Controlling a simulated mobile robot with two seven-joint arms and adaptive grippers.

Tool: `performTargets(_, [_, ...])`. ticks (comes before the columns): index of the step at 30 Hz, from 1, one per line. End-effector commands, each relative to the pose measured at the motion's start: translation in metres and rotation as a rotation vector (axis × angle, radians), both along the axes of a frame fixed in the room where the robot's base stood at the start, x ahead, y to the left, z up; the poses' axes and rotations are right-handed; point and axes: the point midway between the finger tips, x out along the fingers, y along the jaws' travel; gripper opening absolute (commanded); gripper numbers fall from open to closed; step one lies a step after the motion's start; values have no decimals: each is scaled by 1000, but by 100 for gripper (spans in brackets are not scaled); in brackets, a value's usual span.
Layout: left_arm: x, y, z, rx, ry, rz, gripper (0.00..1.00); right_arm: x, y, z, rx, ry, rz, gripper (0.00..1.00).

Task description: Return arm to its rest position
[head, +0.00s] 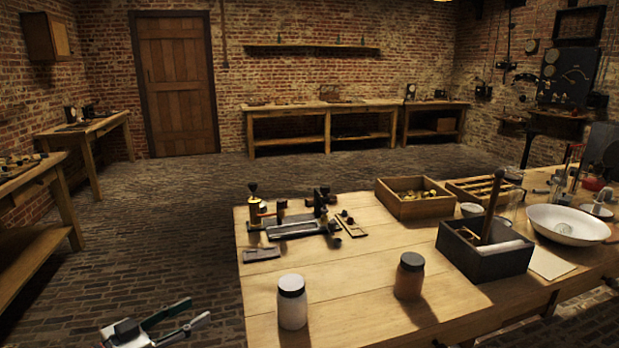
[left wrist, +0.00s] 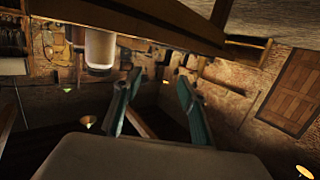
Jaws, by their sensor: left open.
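My left gripper (head: 198,310) is at the bottom left of the head view, beyond the left edge of the table (head: 330,262), with the floor behind it. Its two fingers are apart with nothing between them. They also stand apart and empty in the left wrist view (left wrist: 158,80). A white jar with a dark lid (head: 292,303) stands upright near the table's front left, to the right of the gripper and clear of it. A white jar also shows upside down in the wrist view (left wrist: 100,48). A brown jar (head: 409,276) stands further right. My right gripper is not visible.
A metal apparatus (head: 293,227) stands at the table's far left corner. Wooden trays (head: 411,207), a dark box (head: 485,252) and a white bowl (head: 568,224) are on the right. Open brick floor (head: 170,240) lies left of the table.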

Motion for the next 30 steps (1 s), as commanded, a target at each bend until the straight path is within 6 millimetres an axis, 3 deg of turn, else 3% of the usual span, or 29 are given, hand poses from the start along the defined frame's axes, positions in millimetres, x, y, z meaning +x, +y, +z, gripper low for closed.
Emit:
performTargets(6, [-65, -30, -84, 65, 112, 69, 41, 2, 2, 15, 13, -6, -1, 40])
performTargets(15, [-181, -58, -173, 179, 255, 199, 41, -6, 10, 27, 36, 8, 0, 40])
performTargets(21, [-258, -66, -203, 262, 333, 279, 41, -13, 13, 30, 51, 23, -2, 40])
performTargets(24, [-284, -67, -210, 293, 356, 305, 41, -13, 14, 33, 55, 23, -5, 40])
performTargets(30, [-305, -68, -215, 323, 373, 325, 41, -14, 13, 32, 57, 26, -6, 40])
